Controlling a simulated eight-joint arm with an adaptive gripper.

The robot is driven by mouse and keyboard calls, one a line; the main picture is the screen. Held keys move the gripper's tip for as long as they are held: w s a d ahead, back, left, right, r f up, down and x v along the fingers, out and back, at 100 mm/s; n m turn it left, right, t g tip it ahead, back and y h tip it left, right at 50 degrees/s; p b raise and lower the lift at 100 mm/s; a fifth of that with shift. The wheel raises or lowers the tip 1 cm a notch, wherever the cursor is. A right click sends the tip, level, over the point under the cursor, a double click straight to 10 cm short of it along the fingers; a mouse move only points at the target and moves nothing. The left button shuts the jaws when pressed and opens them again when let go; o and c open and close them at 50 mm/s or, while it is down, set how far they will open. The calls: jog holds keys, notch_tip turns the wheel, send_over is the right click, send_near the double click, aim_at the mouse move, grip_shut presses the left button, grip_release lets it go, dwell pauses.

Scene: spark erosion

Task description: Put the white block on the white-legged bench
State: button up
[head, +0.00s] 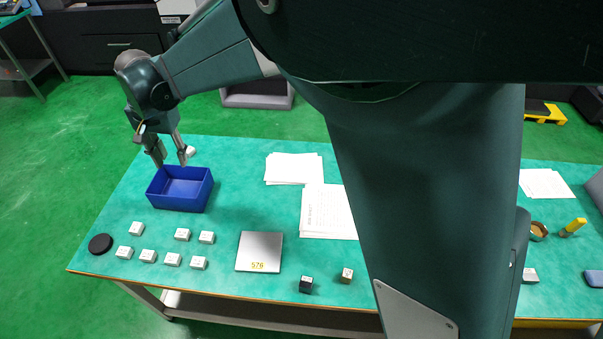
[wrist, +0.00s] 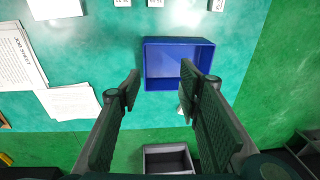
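My gripper (head: 171,160) is open above the far left of the green-topped bench (head: 235,165), over the back of a blue bin. It also shows in the wrist view (wrist: 160,85), with nothing between its fingers. A small white object (head: 190,151) shows beside the right fingertip. In the wrist view it appears behind the right finger (wrist: 181,110), partly hidden, and I cannot tell its full shape. Several white blocks with faint marks, one of them (head: 136,229), lie on the bench in front of the bin.
The blue bin (head: 180,171) looks empty. Papers (head: 293,168) lie mid-bench. My arm hides much of the bench's right half.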

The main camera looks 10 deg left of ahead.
jog(key=w+d+r+t, duration=0.1)
jog(key=d+r, duration=0.3)
jog(key=d, duration=0.8)
jog(key=w+d+r+t, duration=0.1)
jog(key=d+r, duration=0.3)
jog(key=d, duration=0.9)
jog(key=d+r+t, duration=0.1)
jog(key=d+r, duration=0.3)
jog(key=d, duration=0.8)
jog(key=s+d+f+t, duration=0.1)
jog(key=s+d, duration=0.4)
jog(key=d, duration=0.5)
jog(key=s+d+f+t, duration=0.1)
jog(key=s+d, duration=0.5)
jog(key=d, duration=0.3)
jog(key=s+d+f+t+h, duration=0.1)
jog(key=s+d, duration=0.4)
jog(key=d, duration=0.5)
jog(key=shift+s+d+f, duration=0.35)
jog(key=shift+f, duration=0.15)
